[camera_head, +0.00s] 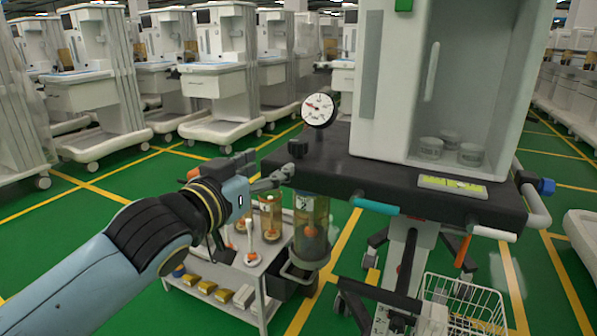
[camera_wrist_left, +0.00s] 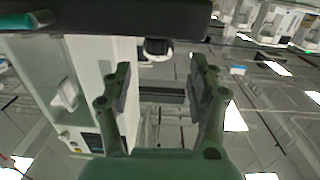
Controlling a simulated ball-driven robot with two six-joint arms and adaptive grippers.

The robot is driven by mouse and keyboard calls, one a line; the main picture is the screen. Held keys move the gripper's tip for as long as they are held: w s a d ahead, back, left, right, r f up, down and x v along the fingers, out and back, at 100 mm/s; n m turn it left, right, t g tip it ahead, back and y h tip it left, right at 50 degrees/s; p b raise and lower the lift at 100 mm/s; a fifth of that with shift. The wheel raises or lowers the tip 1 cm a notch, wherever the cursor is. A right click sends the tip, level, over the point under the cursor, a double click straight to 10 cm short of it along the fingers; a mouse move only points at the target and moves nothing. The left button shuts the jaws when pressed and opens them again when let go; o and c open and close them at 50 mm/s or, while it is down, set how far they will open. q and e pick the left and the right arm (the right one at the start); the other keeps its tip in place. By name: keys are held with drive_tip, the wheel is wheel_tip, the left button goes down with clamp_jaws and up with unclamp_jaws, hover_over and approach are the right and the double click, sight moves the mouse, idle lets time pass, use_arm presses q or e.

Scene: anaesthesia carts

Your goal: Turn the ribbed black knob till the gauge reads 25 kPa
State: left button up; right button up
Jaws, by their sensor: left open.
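The round white gauge (camera_head: 318,110) stands on the left end of the cart's black top. Its red needle points to the left, but the figures are too small to read. The black knob (camera_head: 298,148) sits just below and left of it; its ribs are too small to make out. My left gripper (camera_head: 284,177) is open and empty, just below and left of the knob, apart from it. In the left wrist view the knob (camera_wrist_left: 158,47) shows beyond and between the open fingers (camera_wrist_left: 160,82), with the white gauge partly hidden behind it. My right gripper is not in view.
The black cart top (camera_head: 400,186) has a thick edge near my gripper. A clear canister (camera_head: 311,222) hangs below it. A small trolley (camera_head: 225,284) with bottles stands under my forearm. A wire basket (camera_head: 462,303) hangs at the lower right. Other carts stand behind.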

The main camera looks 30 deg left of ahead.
sight(293, 148)
use_arm(q)
drive_tip(key=shift+t, duration=0.3)
drive_tip(key=w, duration=0.3)
drive_tip(key=w+b, duration=0.1)
drive_tip(key=w, duration=0.2)
drive_tip(key=w+b, duration=0.1)
drive_tip(key=w, duration=0.3)
drive_tip(key=shift+d+r, duration=0.1)
drive_tip(key=shift+r, duration=0.25)
drive_tip(key=shift+w+r+b, duration=0.1)
drive_tip(key=shift+w+b, duration=0.2)
drive_tip(key=shift+w, duration=0.15)
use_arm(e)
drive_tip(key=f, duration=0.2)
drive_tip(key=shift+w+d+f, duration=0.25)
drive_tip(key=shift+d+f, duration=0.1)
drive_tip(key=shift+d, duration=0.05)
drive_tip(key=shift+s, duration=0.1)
use_arm(q)
clamp_jaws()
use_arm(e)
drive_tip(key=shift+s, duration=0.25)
